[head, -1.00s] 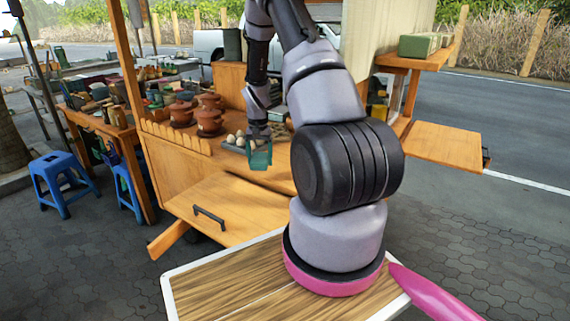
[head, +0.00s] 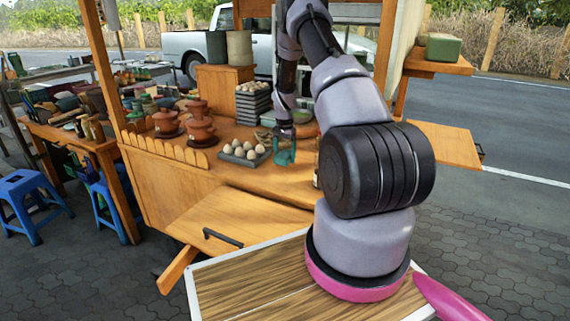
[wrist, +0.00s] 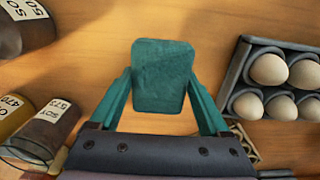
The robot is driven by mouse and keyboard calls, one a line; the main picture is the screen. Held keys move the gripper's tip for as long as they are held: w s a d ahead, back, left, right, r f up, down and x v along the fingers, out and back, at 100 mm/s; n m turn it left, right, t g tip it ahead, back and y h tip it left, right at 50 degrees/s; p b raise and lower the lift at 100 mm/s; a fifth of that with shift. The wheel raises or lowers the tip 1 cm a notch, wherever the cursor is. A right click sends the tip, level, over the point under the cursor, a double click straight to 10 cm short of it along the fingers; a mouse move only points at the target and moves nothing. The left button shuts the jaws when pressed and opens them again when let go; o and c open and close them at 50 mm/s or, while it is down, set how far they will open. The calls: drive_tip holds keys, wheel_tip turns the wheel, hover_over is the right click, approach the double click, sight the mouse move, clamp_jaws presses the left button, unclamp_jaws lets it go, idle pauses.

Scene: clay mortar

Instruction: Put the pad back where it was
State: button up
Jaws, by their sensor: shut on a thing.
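The pad (wrist: 163,84) looks like a flat teal-green rectangle with rounded corners in the wrist view. My gripper (wrist: 160,92) has teal fingers, one on each side of the pad, and is shut on it. Bare wood shows beyond the pad. In the head view my gripper (head: 285,152) hangs over the cart's wooden counter (head: 262,188), just right of the egg tray (head: 244,158). The pad is hard to tell from the teal fingers there. I cannot tell whether it touches the counter.
Egg tray cups (wrist: 272,75) lie at the right of the wrist view. Labelled jars (wrist: 42,130) stand at the left. Clay pots (head: 200,130) and stacked dark trays (head: 252,103) stand on the counter. A dark bottle (head: 317,165) stands close right of my gripper.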

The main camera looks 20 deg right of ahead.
drive_tip(key=shift+f, duration=1.75)
drive_tip(key=shift+f, duration=0.1)
drive_tip(key=o, duration=1.3)
